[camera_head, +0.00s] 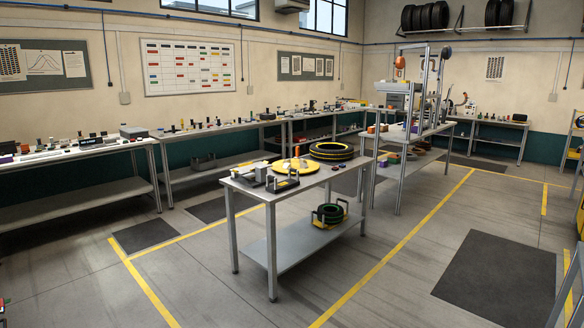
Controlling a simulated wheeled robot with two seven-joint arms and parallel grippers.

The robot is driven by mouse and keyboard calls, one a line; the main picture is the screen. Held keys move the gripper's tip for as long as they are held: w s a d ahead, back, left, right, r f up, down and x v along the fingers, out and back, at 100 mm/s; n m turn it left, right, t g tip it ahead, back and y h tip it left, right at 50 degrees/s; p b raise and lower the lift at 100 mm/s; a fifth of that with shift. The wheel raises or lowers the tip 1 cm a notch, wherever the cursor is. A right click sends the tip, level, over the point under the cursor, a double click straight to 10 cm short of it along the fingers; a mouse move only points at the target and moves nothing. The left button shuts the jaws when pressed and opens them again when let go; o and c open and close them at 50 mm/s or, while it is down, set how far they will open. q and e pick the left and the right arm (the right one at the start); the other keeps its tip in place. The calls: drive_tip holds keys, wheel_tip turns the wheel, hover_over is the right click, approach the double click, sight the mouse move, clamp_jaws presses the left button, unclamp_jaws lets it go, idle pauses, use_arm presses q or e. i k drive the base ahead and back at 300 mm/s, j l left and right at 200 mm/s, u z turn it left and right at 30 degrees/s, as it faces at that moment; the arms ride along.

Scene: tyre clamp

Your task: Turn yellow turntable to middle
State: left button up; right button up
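The yellow turntable (310,167) is a flat round disc on top of the metal table (334,177) in the middle of the room. A small upright orange and pale object (296,157) stands at the disc. I cannot tell which way the turntable is turned. A black and yellow tyre stack (331,150) lies behind it to the right. A dark device (283,184) and a grey block-like device (250,173) sit at the table's front left. Neither of my grippers can be made out in this view.
Long benches with small items line the left wall. A rack table (405,137) stands behind. Open floor with yellow lines and dark mats (496,275) surrounds the table.

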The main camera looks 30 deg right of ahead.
sight(304, 166)
drive_tip(key=i+l, duration=0.25)
drive_tip(key=i, duration=0.15)
drive_tip(key=i+l+z, duration=0.1)
drive_tip(key=i+l, duration=0.15)
drive_tip(key=i, duration=0.15)
drive_tip(key=i+j+u, duration=0.1)
drive_tip(key=i+u, duration=0.15)
drive_tip(key=i, duration=0.9)
drive_tip(key=i+l+u, duration=0.25)
drive_tip(key=i, duration=0.9)
drive_tip(key=i+l+z, duration=0.15)
drive_tip(key=i+z, duration=0.15)
drive_tip(key=i, duration=0.45)
drive_tip(key=i+z, duration=0.3)
drive_tip(key=i, duration=0.5)
drive_tip(key=i+j+z, duration=0.3)
drive_tip(key=i, duration=0.45)
drive_tip(key=i+z, duration=0.2)
drive_tip(key=i, duration=0.4)
drive_tip(key=i+j+z, duration=0.1)
drive_tip(key=i+z, duration=0.15)
drive_tip(key=i, duration=0.4)
drive_tip(key=i+l+z, duration=0.1)
drive_tip(key=i+z, duration=0.85)
drive_tip(key=z, duration=0.2)
drive_tip(key=i+z, duration=0.2)
drive_tip(key=i, duration=0.15)
